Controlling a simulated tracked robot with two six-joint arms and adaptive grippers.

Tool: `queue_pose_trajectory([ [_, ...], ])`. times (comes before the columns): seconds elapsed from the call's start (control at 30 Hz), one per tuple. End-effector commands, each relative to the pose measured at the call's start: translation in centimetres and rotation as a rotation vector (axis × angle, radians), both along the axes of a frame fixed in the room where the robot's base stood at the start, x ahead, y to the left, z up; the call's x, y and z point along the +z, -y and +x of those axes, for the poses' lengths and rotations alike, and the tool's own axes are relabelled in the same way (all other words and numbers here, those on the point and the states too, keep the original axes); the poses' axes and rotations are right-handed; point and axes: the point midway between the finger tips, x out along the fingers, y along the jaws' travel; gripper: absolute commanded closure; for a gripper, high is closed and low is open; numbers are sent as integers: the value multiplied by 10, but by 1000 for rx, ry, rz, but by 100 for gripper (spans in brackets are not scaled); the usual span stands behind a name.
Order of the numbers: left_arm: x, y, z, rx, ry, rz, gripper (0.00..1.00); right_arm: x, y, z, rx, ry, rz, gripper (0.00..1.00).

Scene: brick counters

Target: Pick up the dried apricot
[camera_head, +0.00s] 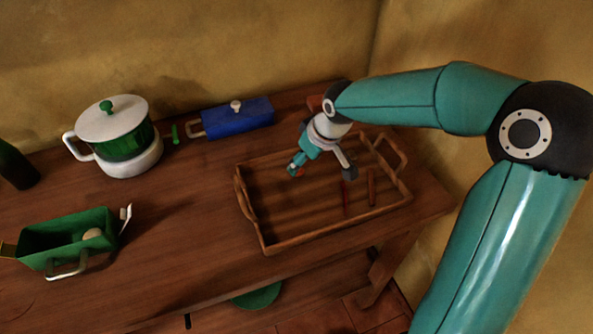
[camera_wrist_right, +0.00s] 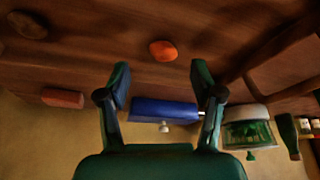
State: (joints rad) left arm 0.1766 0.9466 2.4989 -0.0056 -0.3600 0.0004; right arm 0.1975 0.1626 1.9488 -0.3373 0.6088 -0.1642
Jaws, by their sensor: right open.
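The dried apricot (camera_wrist_right: 163,50) is a small orange lump on brown wood in the right wrist view, ahead of my fingertips and roughly midway between them. In the head view it cannot be made out clearly; a small orange-red patch shows by one fingertip. My right gripper (camera_head: 322,171) is over the wooden tray (camera_head: 256,237), pointing down with its fingers apart. Its two fingers also show in the wrist view (camera_wrist_right: 163,82), open with nothing between them touching. My left gripper is not in view.
Two reddish sticks (camera_head: 371,187) lie in the tray's right part. A brown round piece (camera_wrist_right: 27,25) shows in the wrist view. A blue lidded box (camera_head: 237,119) and a white-green pot (camera_head: 115,138) stand behind. A green box (camera_head: 68,238) stands left; the counter between is clear.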

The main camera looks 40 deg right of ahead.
Motion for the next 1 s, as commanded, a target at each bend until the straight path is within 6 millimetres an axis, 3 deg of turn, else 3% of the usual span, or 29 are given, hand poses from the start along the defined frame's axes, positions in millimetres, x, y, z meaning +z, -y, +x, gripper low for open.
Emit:
queue_pose_trajectory([
  [0.27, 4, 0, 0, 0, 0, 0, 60, -34, -6, 15, 1, -4, 1, 34],
  [0.57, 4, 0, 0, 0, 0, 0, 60, -38, -7, 17, 1, -1, 0, 34],
  [0.83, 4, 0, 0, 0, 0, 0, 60, -38, -7, 17, 1, -1, 0, 79],
  [1.0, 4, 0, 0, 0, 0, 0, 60, -38, -6, 17, 1, 0, 1, 82],
])
